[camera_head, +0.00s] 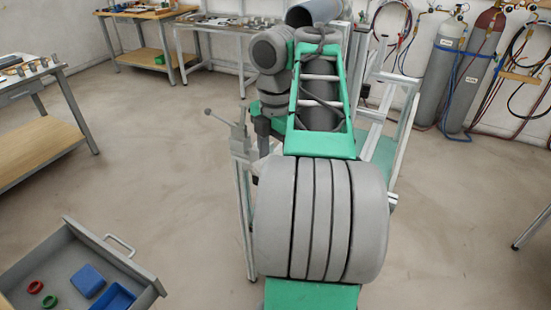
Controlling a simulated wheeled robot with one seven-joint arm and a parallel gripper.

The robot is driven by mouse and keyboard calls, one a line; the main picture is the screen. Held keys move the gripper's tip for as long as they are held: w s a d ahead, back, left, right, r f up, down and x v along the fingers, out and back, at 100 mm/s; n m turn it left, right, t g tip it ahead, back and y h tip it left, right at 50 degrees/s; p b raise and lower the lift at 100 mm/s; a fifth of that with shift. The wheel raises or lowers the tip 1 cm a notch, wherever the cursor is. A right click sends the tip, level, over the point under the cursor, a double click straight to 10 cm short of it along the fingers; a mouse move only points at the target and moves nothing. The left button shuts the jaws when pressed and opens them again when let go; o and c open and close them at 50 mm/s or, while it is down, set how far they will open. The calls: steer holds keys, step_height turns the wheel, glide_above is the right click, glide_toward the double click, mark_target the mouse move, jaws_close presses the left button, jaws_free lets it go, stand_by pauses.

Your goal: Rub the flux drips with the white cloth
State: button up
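A pale metal frame jig (407,122) stands on the floor ahead, largely hidden behind my own grey and green arm links. A clamp with a ball-ended handle (239,135) shows at its left side. I cannot make out the white cloth or any flux drips in this view. My gripper does not show; my arm reaches forward over the jig and hides what lies behind it.
An open grey drawer (138,271) at lower left holds red and green rings and blue pieces. A workbench (44,138) stands at left, more benches (215,24) at the back. Gas cylinders (444,77) stand by the right wall. Floor (160,165) between is clear.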

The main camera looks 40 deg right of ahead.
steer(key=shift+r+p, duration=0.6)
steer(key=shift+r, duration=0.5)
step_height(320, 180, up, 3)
steer(key=p, duration=0.3)
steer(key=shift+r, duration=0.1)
